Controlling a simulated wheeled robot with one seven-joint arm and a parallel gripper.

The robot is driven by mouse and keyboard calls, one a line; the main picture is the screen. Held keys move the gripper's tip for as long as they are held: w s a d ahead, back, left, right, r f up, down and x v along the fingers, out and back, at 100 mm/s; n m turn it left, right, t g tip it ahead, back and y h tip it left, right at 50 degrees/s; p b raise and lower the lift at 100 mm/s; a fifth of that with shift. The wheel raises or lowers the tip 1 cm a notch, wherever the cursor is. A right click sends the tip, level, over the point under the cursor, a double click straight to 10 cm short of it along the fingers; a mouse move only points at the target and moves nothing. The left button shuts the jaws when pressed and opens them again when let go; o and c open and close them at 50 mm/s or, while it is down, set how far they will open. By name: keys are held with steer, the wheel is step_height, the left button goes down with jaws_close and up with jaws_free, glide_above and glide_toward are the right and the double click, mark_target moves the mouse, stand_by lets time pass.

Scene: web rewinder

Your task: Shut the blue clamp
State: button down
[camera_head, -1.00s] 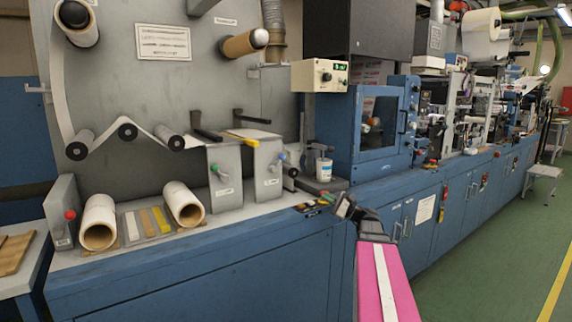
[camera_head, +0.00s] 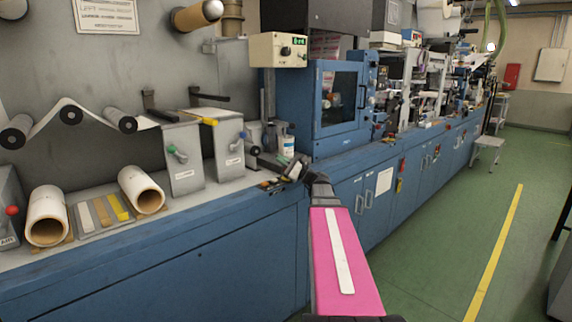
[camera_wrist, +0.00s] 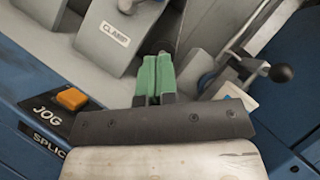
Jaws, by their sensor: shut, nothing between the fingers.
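The blue clamp (camera_head: 229,159) is a grey box with a sloped front, a white label and a short lever with a blue knob (camera_head: 243,135). The knob points up and right. In the wrist view a grey box labelled CLAMP (camera_wrist: 113,35) stands at the top, probably the same one; its knob is out of frame. My gripper (camera_head: 290,168) is over the bench's front edge, right of and apart from the blue clamp. In the wrist view my gripper's green fingertips (camera_wrist: 156,76) are together with nothing between them.
An orange JOG button (camera_wrist: 71,98) sits on the bench edge. Green floor (camera_head: 440,240) is clear on the right.

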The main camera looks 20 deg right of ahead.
mark_target(240, 141)
steer(key=x, duration=1.4)
steer(key=shift+w+a, duration=0.15)
steer(key=shift+a, duration=0.1)
steer(key=shift+r+n+g, duration=0.45)
steer(key=shift+n+g, duration=0.05)
steer(key=shift+n, duration=0.2)
steer(key=a+r+n+g, duration=0.1)
steer(key=n, duration=0.1)
steer(key=a+r+n+g+h, duration=0.1)
steer(key=n+g, duration=0.1)
steer(key=n, duration=0.1)
steer(key=s+r+n+g, duration=0.1)
steer(key=n, duration=0.2)
steer(key=shift+s+a+r+h, duration=0.15)
steer(key=shift+a+h, duration=0.25)
steer(key=shift+s+a+r+n+g+h, duration=0.15)
steer(key=shift+a+n+g+h, duration=0.2)
steer(key=shift+n, duration=0.15)
steer(key=shift+s+a+r+n+g+h, duration=0.15)
steer(key=shift+a+n+g+h, duration=0.15)
steer(key=shift+n, duration=0.2)
steer(key=a+n+h, duration=0.1)
steer(key=s+a+n+h, duration=0.1)
steer(key=shift+r+n, duration=0.1)
steer(key=shift+n, duration=0.2)
steer(key=shift+s+a, duration=0.1)
steer(key=shift+a, duration=0.2)
steer(key=shift+a, duration=0.1)
